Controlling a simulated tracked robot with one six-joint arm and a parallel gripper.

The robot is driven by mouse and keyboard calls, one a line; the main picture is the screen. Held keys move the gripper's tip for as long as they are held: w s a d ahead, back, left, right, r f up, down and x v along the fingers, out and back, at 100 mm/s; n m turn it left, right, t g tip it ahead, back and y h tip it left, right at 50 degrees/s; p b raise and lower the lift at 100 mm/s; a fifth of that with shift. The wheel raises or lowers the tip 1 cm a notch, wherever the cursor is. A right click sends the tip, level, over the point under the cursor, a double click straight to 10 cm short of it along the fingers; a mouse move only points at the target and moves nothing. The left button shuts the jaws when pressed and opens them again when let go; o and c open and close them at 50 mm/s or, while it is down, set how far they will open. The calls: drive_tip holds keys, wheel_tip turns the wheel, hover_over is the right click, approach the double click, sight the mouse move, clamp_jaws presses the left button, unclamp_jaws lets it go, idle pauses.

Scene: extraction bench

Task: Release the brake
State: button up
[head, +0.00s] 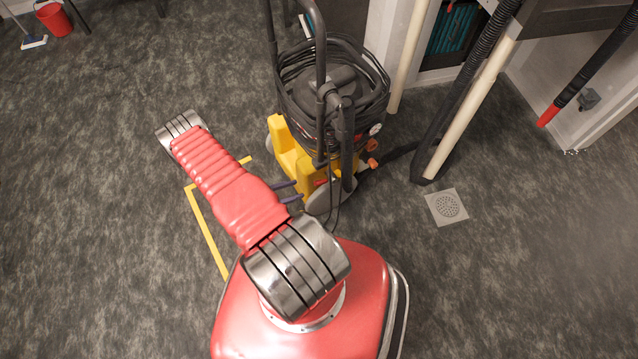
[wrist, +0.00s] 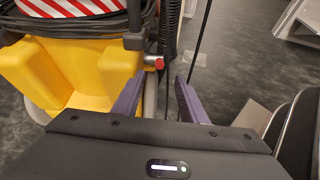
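A yellow wheeled machine (head: 292,158) with a dark drum, coiled cable and hoses stands in the middle of the head view. Its yellow body (wrist: 75,70) fills the left of the wrist view. A short metal stub with a red tip (wrist: 158,63), possibly the brake lever, sticks out at the body's right edge. My gripper (head: 295,191) is at the machine's lower left side in the head view. In the wrist view my gripper (wrist: 160,80) is open, its two purple fingers apart with nothing held between them. The red tip appears just beyond the gap, and I cannot tell how far.
A black hose (head: 468,85) and pale pipe (head: 470,110) stand right of the machine. A floor drain (head: 447,207) lies nearby. Yellow floor tape (head: 207,230) runs left of it. A red bucket (head: 54,19) is at far left. The left floor is mostly clear.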

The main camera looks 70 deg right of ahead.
sight(319, 183)
drive_tip(key=x, duration=1.2)
drive_tip(key=shift+s+d+f, duration=0.1)
drive_tip(key=shift+d+f, duration=0.05)
drive_tip(key=shift+c, duration=0.3)
clamp_jaws()
drive_tip(key=shift+a, duration=0.25)
drive_tip(key=shift+s+d, duration=0.1)
drive_tip(key=shift+d, duration=0.05)
